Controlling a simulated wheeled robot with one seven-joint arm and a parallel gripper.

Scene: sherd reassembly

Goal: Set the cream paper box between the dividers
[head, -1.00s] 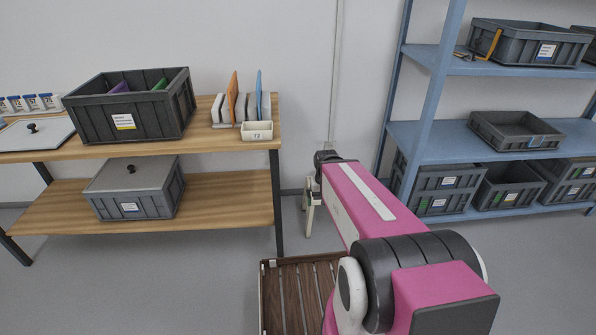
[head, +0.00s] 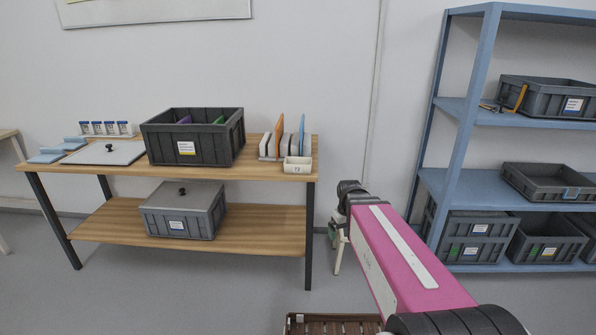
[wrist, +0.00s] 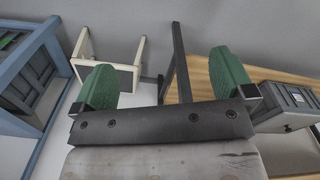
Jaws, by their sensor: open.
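A small cream box (head: 297,165) with dark marking on its front sits at the right front of the wooden table, in the head view. Just behind it stands a rack of upright dividers (head: 279,134), with white, orange and blue panels. The box is in front of the dividers, not between them. My gripper (wrist: 165,80) is open and empty in the wrist view, its two green fingertips wide apart. It points toward the floor area near the table, away from the box.
A grey crate (head: 192,148) stands left of the dividers on the wooden table (head: 258,170). A lidded crate (head: 183,214) is on its lower shelf. A cream stool (wrist: 110,72) stands near my gripper. A blue shelf unit (head: 468,110) with crates is right. A brown slatted thing (head: 335,325) lies low in front.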

